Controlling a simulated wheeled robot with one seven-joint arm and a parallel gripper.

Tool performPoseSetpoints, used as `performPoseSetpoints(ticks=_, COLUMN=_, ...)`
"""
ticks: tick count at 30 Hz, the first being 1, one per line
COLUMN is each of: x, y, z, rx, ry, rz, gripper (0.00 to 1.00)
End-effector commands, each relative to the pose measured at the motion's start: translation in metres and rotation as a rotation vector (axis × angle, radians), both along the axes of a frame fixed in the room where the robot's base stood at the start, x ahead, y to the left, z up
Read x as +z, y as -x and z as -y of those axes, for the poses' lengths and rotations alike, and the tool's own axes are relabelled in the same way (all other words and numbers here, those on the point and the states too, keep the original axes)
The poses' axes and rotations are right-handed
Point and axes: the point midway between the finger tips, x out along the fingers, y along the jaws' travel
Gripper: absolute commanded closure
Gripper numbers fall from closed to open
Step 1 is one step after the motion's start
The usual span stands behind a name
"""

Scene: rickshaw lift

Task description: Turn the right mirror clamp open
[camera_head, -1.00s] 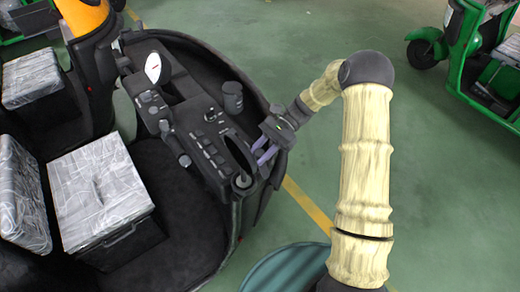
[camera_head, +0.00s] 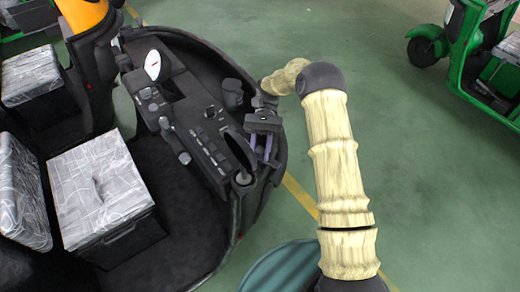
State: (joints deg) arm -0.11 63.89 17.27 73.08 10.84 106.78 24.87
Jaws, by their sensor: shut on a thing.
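The vehicle's dashboard (camera_head: 205,140) is a dark console with several buttons and levers. An upright dark oval (camera_head: 238,148), which looks like the right mirror, stands near its right end with a small round knob (camera_head: 243,179) at its foot. My gripper (camera_head: 264,155) comes in from above, just right of this oval, with its purple fingers pointing down. It is shut on a small dark part there, which seems to be the right mirror clamp. The fingers and gripper body hide most of that part, so its angle cannot be told.
A white-faced oval (camera_head: 153,65) stands at the console's far end. A dark cup-like cylinder (camera_head: 232,94) stands close to my gripper's left. A plastic-wrapped box (camera_head: 100,190) sits at the left. Open green floor (camera_head: 400,170) lies to the right, with a green vehicle (camera_head: 490,60) beyond.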

Motion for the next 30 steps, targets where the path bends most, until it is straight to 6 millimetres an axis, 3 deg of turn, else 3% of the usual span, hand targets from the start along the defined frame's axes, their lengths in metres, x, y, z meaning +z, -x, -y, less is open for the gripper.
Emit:
performPoseSetpoints(ticks=12, x=0.0011, y=0.0, z=-0.0002, rx=0.01, ry=-0.001, rz=-0.001, gripper=0.94)
performPoseSetpoints(ticks=13, x=0.0011, y=0.0, z=-0.0002, rx=0.01, ry=-0.001, rz=0.0, gripper=0.68)
performPoseSetpoints(ticks=16, x=0.0009, y=0.0, z=-0.0002, rx=0.009, ry=-0.002, rz=0.0, gripper=0.5)
performPoseSetpoints(ticks=30, x=0.0063, y=-0.005, z=0.0022, rx=0.006, ry=-0.001, rz=0.001, gripper=0.5)
